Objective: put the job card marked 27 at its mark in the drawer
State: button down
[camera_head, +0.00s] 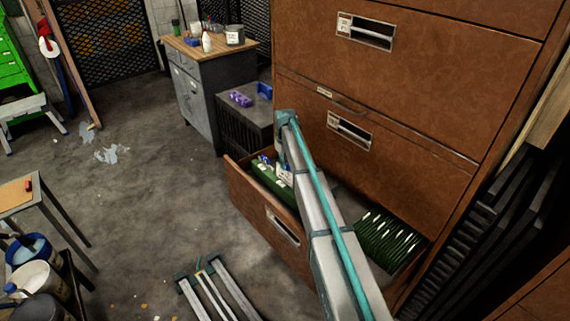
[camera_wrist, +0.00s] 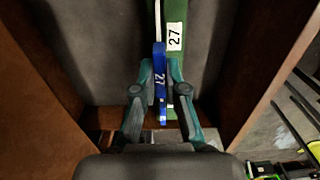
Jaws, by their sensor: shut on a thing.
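My gripper (camera_wrist: 161,72) is shut on a blue job card (camera_wrist: 159,97) marked 27, one finger on each side. The card stands edge-on between the fingers. Right beside it is a green divider (camera_wrist: 178,12) with a white label (camera_wrist: 174,37), also marked 27. I cannot tell whether the card touches the divider or rests on the drawer floor. The open drawer (camera_head: 262,212) of the brown cabinet has its brown walls (camera_wrist: 268,72) on both sides in the wrist view. In the head view my arm hides part of the drawer, and the fingers are not clear.
Green folders (camera_head: 390,240) stand in the drawer on the right of my arm. The closed brown drawers (camera_head: 400,95) rise above it. A dark cabinet (camera_head: 246,127) with purple and blue items stands behind.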

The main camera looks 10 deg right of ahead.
jog(key=shift+f+b, duration=0.45)
jog(key=shift+f, duration=2.4)
dwell(0.6)
jog(key=c, duration=0.8)
grip_release()
jog(key=shift+r+p, duration=1.8)
jog(key=shift+r, duration=1.7)
